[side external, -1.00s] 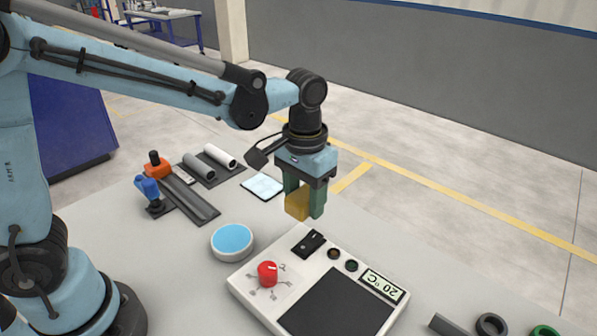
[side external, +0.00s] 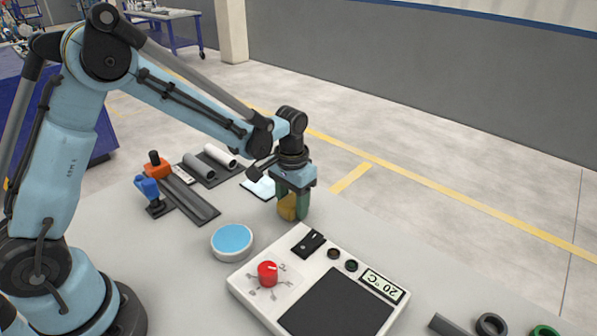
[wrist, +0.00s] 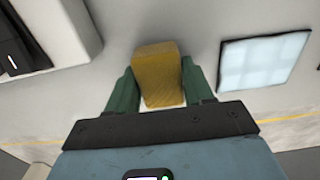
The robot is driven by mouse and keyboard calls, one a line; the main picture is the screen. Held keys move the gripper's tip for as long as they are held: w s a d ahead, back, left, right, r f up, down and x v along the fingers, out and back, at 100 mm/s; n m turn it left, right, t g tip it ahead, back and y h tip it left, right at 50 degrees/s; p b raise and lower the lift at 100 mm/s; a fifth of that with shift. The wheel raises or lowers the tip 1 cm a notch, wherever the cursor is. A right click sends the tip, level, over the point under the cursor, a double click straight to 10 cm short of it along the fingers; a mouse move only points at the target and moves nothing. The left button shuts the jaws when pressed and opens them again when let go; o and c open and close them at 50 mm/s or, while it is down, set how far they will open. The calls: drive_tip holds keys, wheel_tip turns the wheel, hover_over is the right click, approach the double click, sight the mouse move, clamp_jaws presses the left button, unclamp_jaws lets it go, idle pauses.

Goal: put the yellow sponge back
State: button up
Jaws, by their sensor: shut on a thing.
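The yellow sponge (side external: 287,207) is a small yellow block between the green fingers of my gripper (side external: 293,205). In the wrist view the sponge (wrist: 159,75) fills the gap between the two fingers of my gripper (wrist: 160,92), which are shut on it. The gripper points down low over the grey table, behind the white control panel. Whether the sponge touches the table I cannot tell. A light blue square pad (side external: 259,186) lies to the left of the gripper, partly hidden behind it; the pad also shows at the right in the wrist view (wrist: 263,62).
The white panel (side external: 243,286) with a red knob (side external: 268,273) stands in front. A round blue-topped dish (side external: 232,240) is left of it. Pipes (side external: 198,167), a grey rail (side external: 190,198) and blue and orange clamps (side external: 148,188) lie at the back left. Pipe rings (side external: 491,325) lie front right.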

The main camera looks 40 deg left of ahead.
sight(293, 200)
drive_tip(key=shift+f, duration=0.15)
drive_tip(key=o, duration=1.1)
wheel_tip(293, 200, up, 12)
drive_tip(key=f, duration=0.1)
drive_tip(key=s+a+r+t, duration=0.1)
drive_tip(key=s+t, duration=0.2)
drive_tip(key=s, duration=0.4)
drive_tip(key=s+a+r+t, duration=0.1)
drive_tip(key=s+t, duration=0.3)
drive_tip(key=s, duration=0.3)
drive_tip(key=shift+a+r, duration=0.25)
drive_tip(key=shift+r, duration=0.15)
